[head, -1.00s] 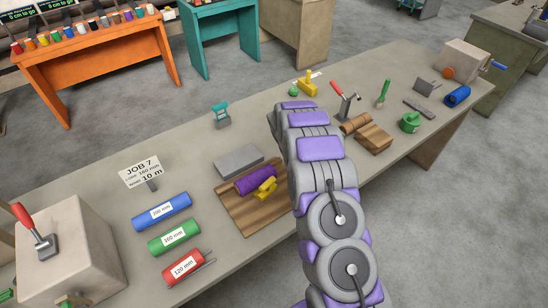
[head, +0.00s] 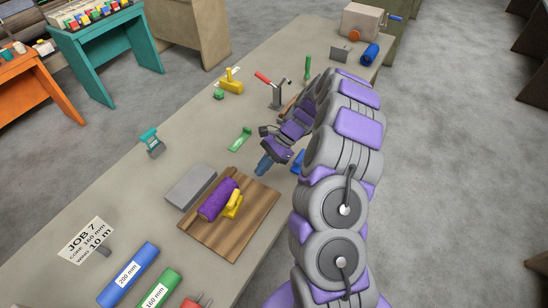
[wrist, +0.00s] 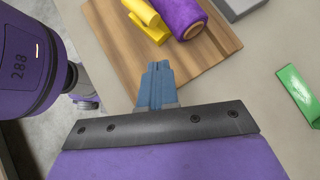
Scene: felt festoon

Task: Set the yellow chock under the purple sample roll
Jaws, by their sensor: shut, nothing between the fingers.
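The purple sample roll (head: 217,200) lies on a brown wooden board (head: 262,207) on the bench. The yellow chock (head: 233,205) sits against the roll's right side on the board; the two look in contact, but I cannot tell how far under it reaches. In the wrist view the chock (wrist: 148,22) is at the top, beside the roll (wrist: 184,17). My gripper (head: 263,167) is shut and empty, beyond the board's far right edge. Its blue fingers show in the wrist view (wrist: 156,72), pointing toward the board and clear of the chock.
A grey block (head: 190,187) lies along the board's left side. A green piece (head: 240,138) lies on the bench beyond the board. Blue (head: 128,274) and green (head: 157,290) rolls lie in front.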

